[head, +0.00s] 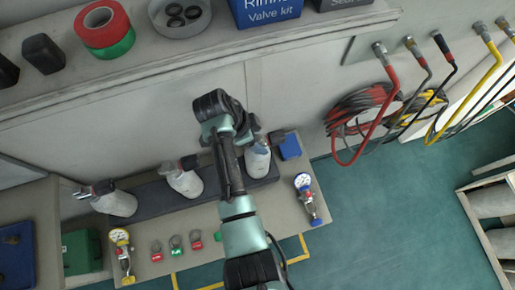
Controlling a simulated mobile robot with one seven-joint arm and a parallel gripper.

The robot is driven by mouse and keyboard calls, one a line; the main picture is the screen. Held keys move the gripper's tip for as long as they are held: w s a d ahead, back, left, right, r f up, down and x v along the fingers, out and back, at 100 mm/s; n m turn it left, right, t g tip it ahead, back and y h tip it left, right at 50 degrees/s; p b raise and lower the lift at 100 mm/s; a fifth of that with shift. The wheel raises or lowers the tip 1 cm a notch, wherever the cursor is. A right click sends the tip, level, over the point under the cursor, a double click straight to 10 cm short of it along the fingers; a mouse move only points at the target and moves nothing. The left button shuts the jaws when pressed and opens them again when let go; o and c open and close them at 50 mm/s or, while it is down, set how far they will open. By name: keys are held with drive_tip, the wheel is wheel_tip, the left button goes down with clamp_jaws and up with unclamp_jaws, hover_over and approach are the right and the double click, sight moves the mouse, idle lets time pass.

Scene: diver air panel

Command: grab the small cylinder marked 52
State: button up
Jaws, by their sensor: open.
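My gripper (230,131) is at the far end of my arm, beyond and between the middle and right cylinders in the picture. Its dark fingers are spread at either side of the wrist, with nothing seen between them. My arm covers part of the bench and the right cylinder's left edge.
Gauges (120,245) and (305,187) and several small tagged rings (176,243) lie on the bench. A blue block (289,146) is beside the right cylinder. A shelf (160,65) with tape rolls (105,25) runs above. Hoses (390,85) hang at right, over clear floor.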

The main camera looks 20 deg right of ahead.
clamp_jaws()
idle(1.2)
drive_tip(key=shift+w+r, duration=0.2)
